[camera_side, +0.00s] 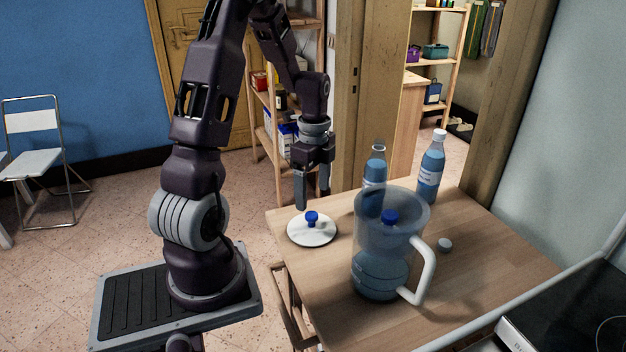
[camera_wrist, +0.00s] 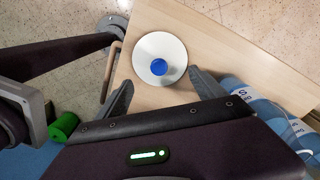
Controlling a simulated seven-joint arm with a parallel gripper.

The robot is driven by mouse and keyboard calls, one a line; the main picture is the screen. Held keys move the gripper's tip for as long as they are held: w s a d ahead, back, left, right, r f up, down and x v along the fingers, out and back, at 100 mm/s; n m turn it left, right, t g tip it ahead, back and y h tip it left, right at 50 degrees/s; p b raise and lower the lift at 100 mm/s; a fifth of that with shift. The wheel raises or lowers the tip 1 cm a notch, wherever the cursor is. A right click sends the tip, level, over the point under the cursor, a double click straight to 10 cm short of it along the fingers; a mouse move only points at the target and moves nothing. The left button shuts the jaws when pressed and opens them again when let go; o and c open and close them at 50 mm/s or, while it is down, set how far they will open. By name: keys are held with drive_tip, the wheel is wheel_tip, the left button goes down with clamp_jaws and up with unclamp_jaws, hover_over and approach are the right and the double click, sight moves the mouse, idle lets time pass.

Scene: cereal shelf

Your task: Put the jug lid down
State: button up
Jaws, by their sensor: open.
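The jug lid (camera_side: 313,234) is a white disc with a blue knob. It lies flat on the wooden table (camera_side: 480,260) near its left corner, with the knob up. The lid also shows in the wrist view (camera_wrist: 152,69). My gripper (camera_side: 313,206) is open and empty, pointing down above and behind the lid, apart from it. In the wrist view its two fingers (camera_wrist: 160,88) stand wide with the lid beyond them. The clear jug (camera_side: 393,255) with a white handle stands upright on the table, right of the lid. Something blue shows inside it near the top.
Two blue water bottles stand behind the jug, one (camera_side: 375,165) close to it and one (camera_side: 431,167) further right. A small white cap (camera_side: 445,245) lies right of the jug. The table's front right is clear; a stove (camera_side: 575,320) borders it.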

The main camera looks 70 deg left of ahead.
sight(314, 214)
drive_tip(key=s+d+r+n+t+y, duration=0.1)
drive_tip(key=d+r+n+t, duration=0.25)
drive_tip(key=d+r, duration=0.95)
drive_tip(key=s+d+r+n+t, duration=0.2)
drive_tip(key=s+d+r+n, duration=0.3)
drive_tip(key=s+d, duration=0.5)
drive_tip(key=shift+s+n+h, duration=0.15)
drive_tip(key=shift+n+h, duration=0.25)
drive_tip(key=shift+n, duration=0.75)
